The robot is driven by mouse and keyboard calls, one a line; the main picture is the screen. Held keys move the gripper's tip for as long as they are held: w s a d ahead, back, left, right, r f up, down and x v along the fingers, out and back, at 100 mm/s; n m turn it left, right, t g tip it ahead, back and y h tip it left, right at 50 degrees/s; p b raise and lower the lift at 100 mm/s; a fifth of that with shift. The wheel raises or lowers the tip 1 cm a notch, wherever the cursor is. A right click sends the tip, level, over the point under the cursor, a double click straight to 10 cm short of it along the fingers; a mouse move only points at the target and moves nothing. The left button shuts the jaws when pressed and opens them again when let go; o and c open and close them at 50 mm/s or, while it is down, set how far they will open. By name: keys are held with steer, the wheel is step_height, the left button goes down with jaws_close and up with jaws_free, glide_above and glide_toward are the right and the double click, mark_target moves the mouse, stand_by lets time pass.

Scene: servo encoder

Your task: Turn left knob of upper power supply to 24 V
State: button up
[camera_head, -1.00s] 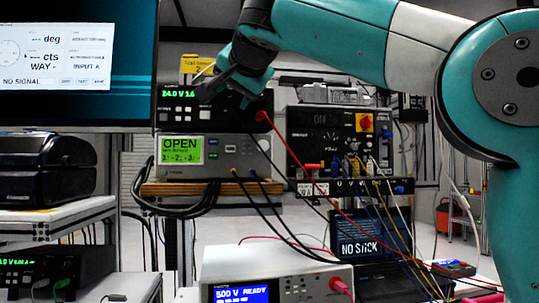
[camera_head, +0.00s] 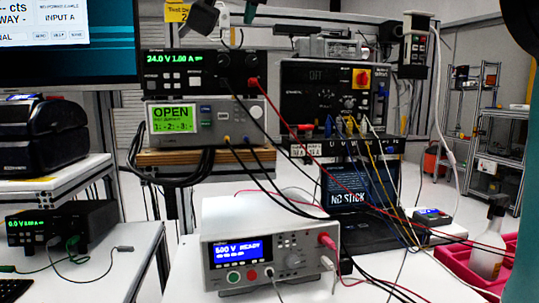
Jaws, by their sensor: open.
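The upper power supply (camera_head: 190,89) is a black box on top of a grey instrument. Its green display (camera_head: 173,58) reads 24.0 V and what looks like 1.00 A. Its left knob (camera_head: 223,58) is dark on a dark front panel, so its pointer cannot be made out. A red lead is plugged in at the panel's lower right. My gripper (camera_head: 226,12) shows at the top edge, cut off by the frame. Its dark fingers are apart and empty, above the power supply and clear of the knob.
Below the supply is the grey instrument with a green OPEN screen (camera_head: 173,118). A black panel with a red-yellow switch (camera_head: 361,79) stands to the right. Red, black and yellow leads hang across the middle. A white tester (camera_head: 218,279) stands in front. A monitor (camera_head: 60,60) is upper left.

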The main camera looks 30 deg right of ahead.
steer(key=s+r+p, duration=0.2)
steer(key=s+p, duration=0.1)
steer(key=p, duration=0.3)
step_height(320, 180, down, 14)
steer(key=w+a+n+g+y+p, duration=0.2)
steer(key=n+g+y+p, duration=0.2)
steer(key=n, duration=0.4)
steer(key=s+f+n+g+y+p, duration=0.2)
steer(key=s+f+g, duration=0.5)
steer(key=s+f, duration=0.4)
steer(key=s+n+p, duration=0.1)
steer(key=s, duration=0.2)
steer(key=shift+d+f+g+y, duration=0.25)
steer(key=shift+d+g+y, duration=0.1)
steer(key=shift+g+y, duration=0.05)
